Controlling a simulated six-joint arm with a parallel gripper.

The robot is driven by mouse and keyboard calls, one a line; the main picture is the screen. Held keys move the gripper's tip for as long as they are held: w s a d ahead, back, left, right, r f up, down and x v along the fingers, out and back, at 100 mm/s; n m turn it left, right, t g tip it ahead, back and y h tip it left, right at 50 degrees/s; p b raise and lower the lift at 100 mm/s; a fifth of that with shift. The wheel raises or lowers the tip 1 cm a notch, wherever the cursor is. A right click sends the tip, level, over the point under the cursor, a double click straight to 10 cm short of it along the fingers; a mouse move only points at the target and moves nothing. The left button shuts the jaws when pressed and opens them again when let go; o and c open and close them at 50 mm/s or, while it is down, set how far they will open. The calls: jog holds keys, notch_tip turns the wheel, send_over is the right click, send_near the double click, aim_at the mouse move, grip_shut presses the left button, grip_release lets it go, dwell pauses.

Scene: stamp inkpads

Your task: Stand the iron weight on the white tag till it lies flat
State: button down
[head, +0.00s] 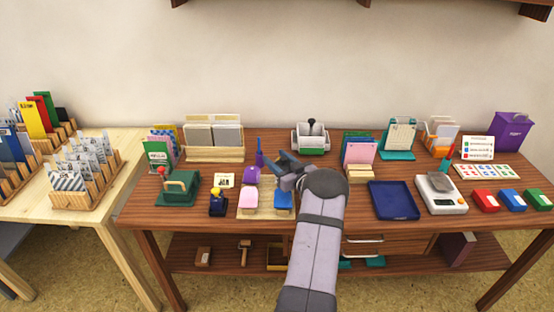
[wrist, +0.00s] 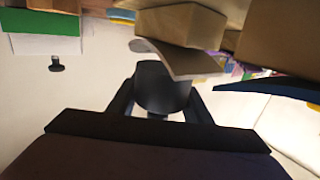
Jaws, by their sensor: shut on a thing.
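My gripper (head: 287,164) is above the middle of the table, over the back of a pale wooden tray (head: 243,213). In the wrist view its jaws are shut on a dark, rounded piece (wrist: 160,88), which looks like the iron weight. The weight is hard to tell from the dark fingers in the head view. My arm hides part of the table.
A green stamp box (head: 177,190) is left, a white holder with a black knob (head: 310,138) behind. A wooden block (head: 362,176), navy tray (head: 393,201) and scale (head: 441,195) stand right. The navy tray is empty.

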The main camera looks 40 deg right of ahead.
jog(key=shift+f, duration=0.1)
jog(key=c, duration=0.9)
grip_release()
jog(key=shift+f, duration=0.3)
jog(key=shift+s+a, duration=0.1)
jog(key=shift+f, duration=0.1)
jog(key=shift+s+r+p, duration=0.1)
jog(key=shift+r+p, duration=0.25)
jog(key=shift+r, duration=0.35)
jog(key=b+v, duration=0.1)
jog(key=v, duration=1)
jog(key=shift+s+r, duration=0.15)
jog(key=shift+s, duration=0.15)
